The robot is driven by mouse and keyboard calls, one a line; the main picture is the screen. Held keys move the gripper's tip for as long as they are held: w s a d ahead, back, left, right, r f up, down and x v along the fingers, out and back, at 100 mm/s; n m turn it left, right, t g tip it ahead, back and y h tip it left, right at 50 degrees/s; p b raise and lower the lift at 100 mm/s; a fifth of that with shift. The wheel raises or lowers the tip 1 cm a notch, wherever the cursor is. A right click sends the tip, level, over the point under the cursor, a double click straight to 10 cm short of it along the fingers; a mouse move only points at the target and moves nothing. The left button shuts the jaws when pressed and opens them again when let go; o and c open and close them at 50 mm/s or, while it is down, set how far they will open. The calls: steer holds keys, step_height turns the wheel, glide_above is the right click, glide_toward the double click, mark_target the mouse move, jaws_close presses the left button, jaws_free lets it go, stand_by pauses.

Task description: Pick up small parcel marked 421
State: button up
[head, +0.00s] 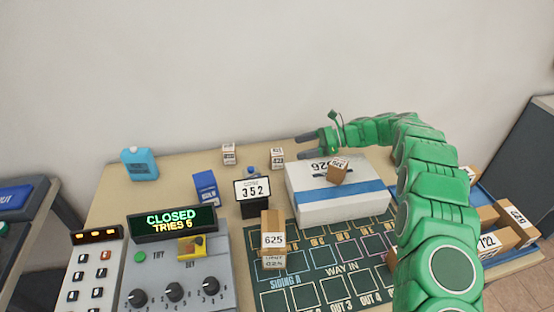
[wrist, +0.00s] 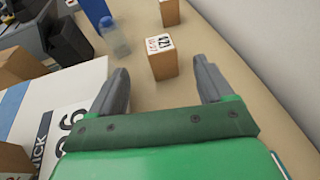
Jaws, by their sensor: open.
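A small brown parcel (wrist: 162,58) with a white label stands in the wrist view, beyond and between my fingertips. Its label is turned in the picture and seems to read 421. In the head view this seems to be the small parcel (head: 277,158) near the back of the table, left of my gripper (head: 307,146). My gripper, also in the wrist view (wrist: 161,70), is open and empty, with its fingers pointing towards the parcel and apart from it.
A large white box (head: 340,205) with a blue band lies below my gripper, with a small parcel (head: 338,172) on it. Another small parcel (head: 229,153) stands farther left. A wall rises behind the table.

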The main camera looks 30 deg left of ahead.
mark_target(278, 151)
steer(key=shift+x, duration=3.6)
steer(key=shift+r, duration=0.1)
steer(key=c, duration=1.2)
steer(key=shift+r, duration=0.1)
step_height(278, 151, up, 3)
steer(key=shift+f, duration=0.1)
steer(key=shift+c, duration=0.2)
steer(key=shift+s+d+r, duration=0.25)
steer(key=shift+s+r, duration=0.05)
steer(key=shift+r, duration=0.25)
steer(key=s+d+r, duration=0.8)
steer(key=s+r, duration=0.1)
steer(key=shift+s+d, duration=0.4)
